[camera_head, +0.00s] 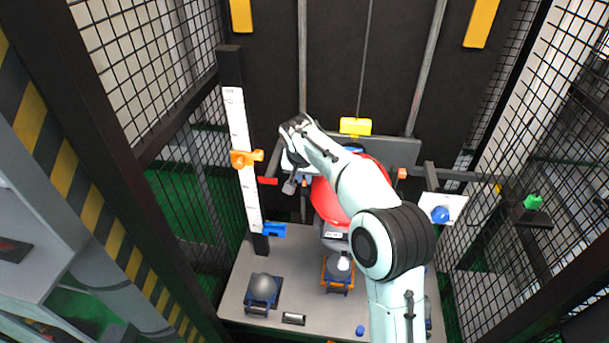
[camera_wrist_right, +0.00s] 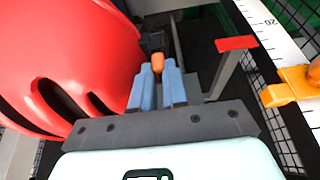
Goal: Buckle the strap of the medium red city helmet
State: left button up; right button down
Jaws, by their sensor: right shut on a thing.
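The red helmet (camera_head: 327,203) sits in the middle of the drop tower, partly hidden behind my right arm. Its smooth red shell with dark vent slots fills the left of the right wrist view (camera_wrist_right: 85,55). My right gripper (camera_wrist_right: 157,78) is beside the shell, its blue-grey fingers shut on a small orange piece (camera_wrist_right: 157,64). I cannot tell whether this piece belongs to the strap or to the rig. No strap or buckle can be made out clearly. My left gripper is not in view.
A white ruler (camera_head: 238,140) with an orange slider (camera_head: 245,159) stands left of the helmet. A yellow block (camera_head: 355,126) is behind it. The grey base plate (camera_head: 235,295) carries a grey dome (camera_head: 263,287) and other parts. Mesh cage walls enclose both sides.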

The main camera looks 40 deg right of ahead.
jog(key=shift+f, duration=0.25)
jog(key=c, duration=1.1)
grip_release()
jog(key=shift+r, duration=0.1)
jog(key=p+v, duration=0.1)
jog(key=v, duration=1.2)
jog(key=shift+a+r, duration=0.1)
jog(key=shift+r, duration=0.05)
